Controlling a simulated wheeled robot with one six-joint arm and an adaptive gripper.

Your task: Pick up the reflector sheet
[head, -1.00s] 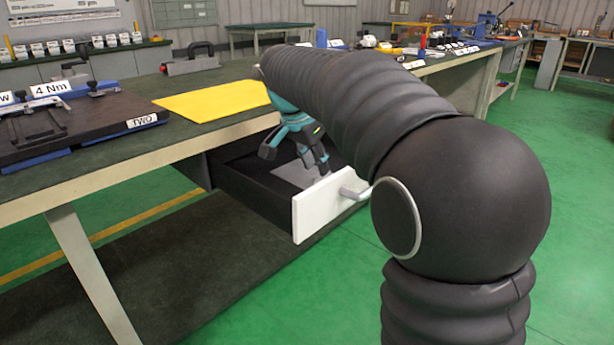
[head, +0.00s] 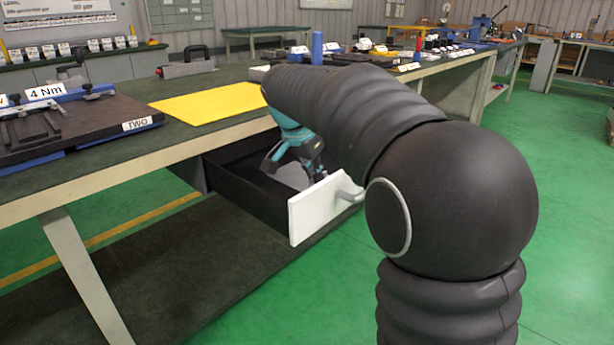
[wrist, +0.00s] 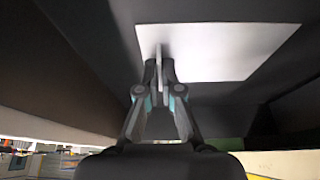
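The reflector sheet is a flat, pale grey sheet lying in the open drawer. In the wrist view the sheet (wrist: 225,48) spreads above and to the right of my fingertips, and a thin upright piece stands near its left end. My gripper (wrist: 160,76) has its fingertips close together with this thin piece between them. It looks shut on it, though the contact is partly hidden. In the head view my gripper (head: 308,178) reaches down into the drawer, and part of the sheet (head: 291,176) shows beside its fingers.
The black drawer has a white front (head: 310,212) with a grey handle (head: 348,189) and walls close around my gripper. A yellow sheet (head: 208,103) lies on the green bench top above. A dark fixture board (head: 85,128) stands at the left. Green floor is clear at right.

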